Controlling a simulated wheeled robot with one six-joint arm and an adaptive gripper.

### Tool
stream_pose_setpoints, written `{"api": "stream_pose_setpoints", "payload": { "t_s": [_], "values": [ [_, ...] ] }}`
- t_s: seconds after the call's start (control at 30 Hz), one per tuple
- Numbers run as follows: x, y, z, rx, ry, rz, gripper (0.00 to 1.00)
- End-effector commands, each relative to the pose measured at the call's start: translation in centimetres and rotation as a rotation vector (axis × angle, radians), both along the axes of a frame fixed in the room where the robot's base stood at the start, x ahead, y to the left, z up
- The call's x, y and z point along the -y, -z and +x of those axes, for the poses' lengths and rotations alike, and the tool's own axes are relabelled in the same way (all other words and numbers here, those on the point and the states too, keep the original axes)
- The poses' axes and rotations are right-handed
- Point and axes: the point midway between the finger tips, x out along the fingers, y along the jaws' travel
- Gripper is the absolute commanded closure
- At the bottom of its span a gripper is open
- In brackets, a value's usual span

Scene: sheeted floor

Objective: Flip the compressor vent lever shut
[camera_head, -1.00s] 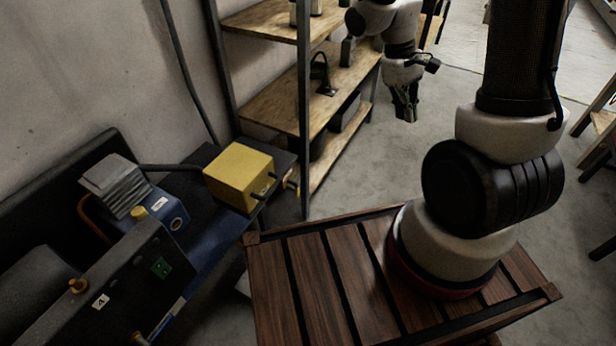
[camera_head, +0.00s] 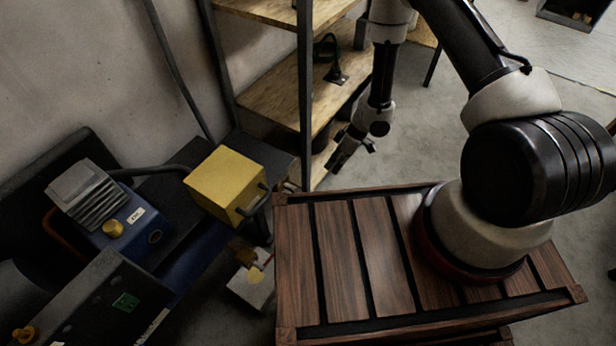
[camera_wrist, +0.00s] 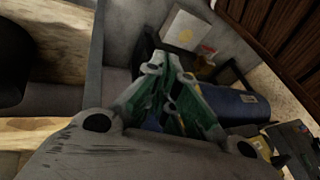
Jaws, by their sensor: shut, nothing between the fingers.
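The compressor is a blue machine (camera_head: 125,228) at the left of the head view, with grey fins, a brass-coloured knob and a yellow box (camera_head: 222,180) at its far end. Small dark bars and fittings (camera_head: 252,204) stick out from the yellow box's near right side; I cannot tell which is the vent lever or how it stands. A blue tank (camera_wrist: 236,104) shows right of centre in the wrist view. My gripper (camera_head: 333,166) is shut and empty, pointing down to the right of the yellow box, apart from it. In the wrist view its fingers (camera_wrist: 165,68) meet at the tips.
A shelf unit (camera_head: 290,85) with wooden boards stands behind, close to my arm. A white panel with a yellow mark (camera_head: 252,282) lies low between the compressor and my slatted wooden deck. A dark case (camera_head: 100,300) is at the front left. Grey floor is open at right.

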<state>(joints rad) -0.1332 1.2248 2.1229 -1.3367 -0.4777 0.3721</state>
Motion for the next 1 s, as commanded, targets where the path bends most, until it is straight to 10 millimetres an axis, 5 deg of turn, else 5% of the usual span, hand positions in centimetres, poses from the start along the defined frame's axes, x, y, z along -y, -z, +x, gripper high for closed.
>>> {"api": "stream_pose_setpoints", "payload": {
  "t_s": [0.2,0.6,1.0],
  "values": [
    [-3.9,-2.1,0.0,-0.018,0.014,0.167,1.0],
    [-4.2,-2.2,0.1,-0.026,0.035,0.175,1.0],
    [-7.8,2.8,-0.9,-0.028,0.031,0.174,1.0]
  ]
}}
